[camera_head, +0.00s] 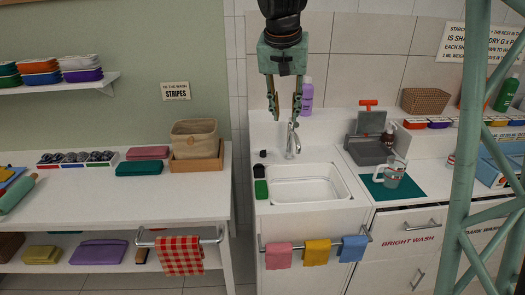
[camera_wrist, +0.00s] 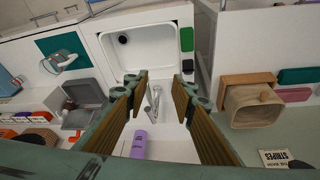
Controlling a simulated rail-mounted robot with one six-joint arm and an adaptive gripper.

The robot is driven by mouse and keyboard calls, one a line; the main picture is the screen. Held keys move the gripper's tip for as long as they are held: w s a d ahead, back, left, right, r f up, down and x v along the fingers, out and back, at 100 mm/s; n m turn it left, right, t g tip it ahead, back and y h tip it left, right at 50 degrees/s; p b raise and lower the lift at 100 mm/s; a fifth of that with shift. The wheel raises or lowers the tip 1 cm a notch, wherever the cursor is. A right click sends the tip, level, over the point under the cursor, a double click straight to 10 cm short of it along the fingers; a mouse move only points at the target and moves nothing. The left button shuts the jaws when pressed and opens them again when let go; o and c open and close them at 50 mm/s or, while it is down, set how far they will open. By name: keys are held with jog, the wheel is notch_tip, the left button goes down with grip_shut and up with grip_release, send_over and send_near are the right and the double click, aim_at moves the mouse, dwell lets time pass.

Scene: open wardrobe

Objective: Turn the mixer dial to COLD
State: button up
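A chrome faucet (camera_head: 292,142) stands behind the white sink (camera_head: 306,169); it also shows between my fingers in the wrist view (camera_wrist: 154,102). A small dark knob-like piece (camera_head: 263,153) sits on the ledge left of the faucet. It may be the mixer dial, but it is too small to read any marking or setting. In the wrist view I cannot make it out; my right finger covers that area. My gripper (camera_head: 284,113) points down above the back of the sink, by the faucet. Its fingers are spread with nothing between them, also in the wrist view (camera_wrist: 157,85).
A purple bottle (camera_head: 306,95) stands behind the faucet. Black and green blocks (camera_head: 260,188) lie on the sink's left rim. A basket (camera_head: 194,140) sits on the left counter.

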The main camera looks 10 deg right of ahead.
jog(key=w+a+f+m+p, duration=0.1)
jog(key=w+f, duration=0.3)
jog(key=w, duration=0.4)
jog(key=w+a+f+p, duration=0.1)
jog(key=w+f, duration=0.3)
jog(key=w, duration=0.4)
jog(key=m+p, duration=0.2)
send_near(263, 151)
jog(key=shift+h, duration=0.4)
jog(key=shift+a+v, duration=0.2)
jog(key=shift+v, duration=0.8)
jog(key=shift+a+v, duration=0.25)
jog(key=shift+v, duration=0.8)
jog(key=shift+f, duration=0.25)
jog(key=shift+b+x, duration=0.65)
jog(key=shift+x, duration=6.15)
jog(key=shift+w, duration=0.1)
jog(key=shift+r, duration=0.1)
jog(key=shift+c, duration=0.2)
jog(key=c, duration=0.5)
